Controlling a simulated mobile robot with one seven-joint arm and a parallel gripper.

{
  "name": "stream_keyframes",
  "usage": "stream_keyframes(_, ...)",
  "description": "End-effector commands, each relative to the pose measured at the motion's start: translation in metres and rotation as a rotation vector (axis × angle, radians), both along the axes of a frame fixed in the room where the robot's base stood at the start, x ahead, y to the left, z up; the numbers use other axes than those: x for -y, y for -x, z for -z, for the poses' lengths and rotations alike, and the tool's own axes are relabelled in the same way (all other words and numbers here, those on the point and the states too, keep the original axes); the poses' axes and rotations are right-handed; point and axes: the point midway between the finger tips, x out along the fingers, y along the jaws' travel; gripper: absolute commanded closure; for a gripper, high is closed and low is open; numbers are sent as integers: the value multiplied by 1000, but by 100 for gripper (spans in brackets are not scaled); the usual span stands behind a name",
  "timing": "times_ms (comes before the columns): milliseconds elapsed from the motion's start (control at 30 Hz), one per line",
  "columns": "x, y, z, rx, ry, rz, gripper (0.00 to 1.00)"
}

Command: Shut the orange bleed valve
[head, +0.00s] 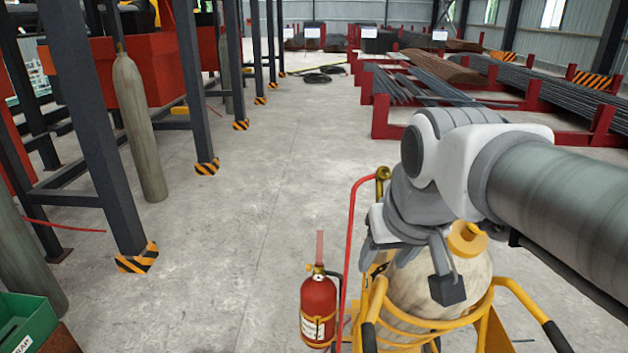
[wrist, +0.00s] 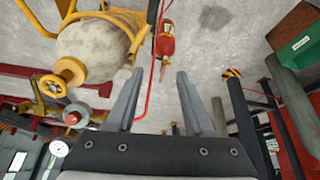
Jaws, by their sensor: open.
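A pale rounded tank (head: 425,285) stands in a yellow frame below my arm; it also shows in the wrist view (wrist: 92,45). Its neck has an orange-yellow collar (head: 467,239), and a small yellow-orange handwheel (wrist: 53,87) shows beyond it in the wrist view. A red round knob (wrist: 72,117) sits near the handwheel. I cannot tell for certain which part is the bleed valve. My gripper (head: 405,268) is above the tank in the head view, partly hiding it. In the wrist view my gripper (wrist: 160,72) is open and empty, apart from the handwheel, which lies to its left.
A red fire extinguisher (head: 318,308) stands left of the tank. A red upright hose or rod (head: 352,235) is close to my gripper. Grey gas cylinders (head: 138,125) and dark posts (head: 95,130) stand at left. Red racks of bars are at the back right. The middle floor is clear.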

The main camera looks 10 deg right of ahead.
Motion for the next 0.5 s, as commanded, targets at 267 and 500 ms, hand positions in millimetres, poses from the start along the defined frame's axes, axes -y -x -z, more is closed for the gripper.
stream_keyframes(267, 32, -84, -37, -38, -2, 71, 48)
stream_keyframes(500, 65, -146, -48, -62, -10, 122, 48)
